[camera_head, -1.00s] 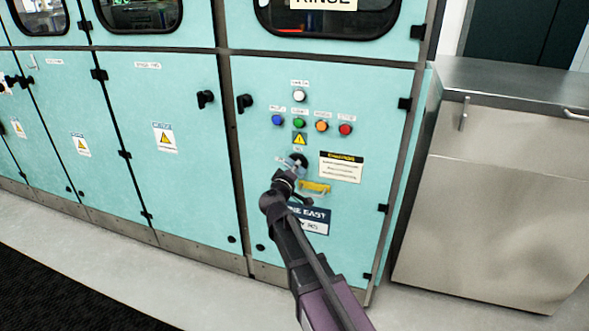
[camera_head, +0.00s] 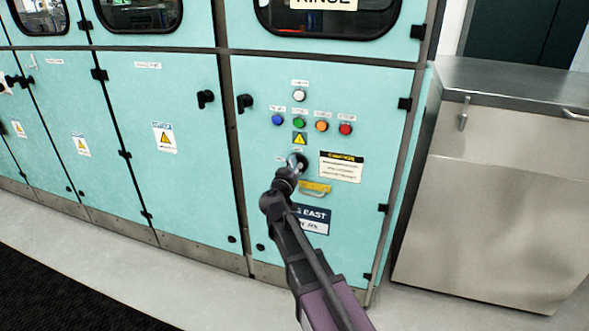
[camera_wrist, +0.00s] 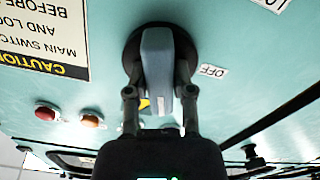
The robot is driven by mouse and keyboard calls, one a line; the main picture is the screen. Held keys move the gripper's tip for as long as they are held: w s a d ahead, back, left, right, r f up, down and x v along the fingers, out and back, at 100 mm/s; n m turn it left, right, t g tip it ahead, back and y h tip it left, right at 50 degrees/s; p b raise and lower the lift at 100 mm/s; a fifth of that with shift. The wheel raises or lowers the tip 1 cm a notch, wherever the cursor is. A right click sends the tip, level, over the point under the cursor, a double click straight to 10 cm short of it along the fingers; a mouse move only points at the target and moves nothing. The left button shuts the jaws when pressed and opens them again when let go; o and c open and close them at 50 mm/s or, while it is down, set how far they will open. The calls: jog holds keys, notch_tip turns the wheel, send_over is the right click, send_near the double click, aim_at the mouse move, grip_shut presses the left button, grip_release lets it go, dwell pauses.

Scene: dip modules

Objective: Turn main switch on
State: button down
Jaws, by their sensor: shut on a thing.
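The main switch is a grey-blue handle (camera_wrist: 158,65) on a round black base (camera_wrist: 131,50). In the head view the switch (camera_head: 299,160) sits on the teal panel, below the yellow warning triangle. My gripper (camera_wrist: 160,95) is shut on the handle, one finger on each side, in the wrist view. In the head view my gripper (camera_head: 290,175) reaches up to the switch from below. The handle stands upright in the wrist view, with the "OFF" label (camera_wrist: 213,71) to its right. An "ON" label cannot be read clearly.
White, blue, green, orange and red (camera_head: 345,129) buttons sit above the switch. A caution sign (camera_head: 341,166) is to its right. A yellow handle (camera_head: 314,188) and a blue sign (camera_head: 311,218) are below. A steel cabinet (camera_head: 500,190) stands at right.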

jog(key=m, duration=0.4)
dwell(0.4)
jog(key=shift+c, duration=2.4)
grip_release()
jog(key=shift+s, duration=0.15)
jog(key=v, duration=1.1)
jog(key=shift+s+a, duration=0.2)
jog(key=shift+s, duration=0.1)
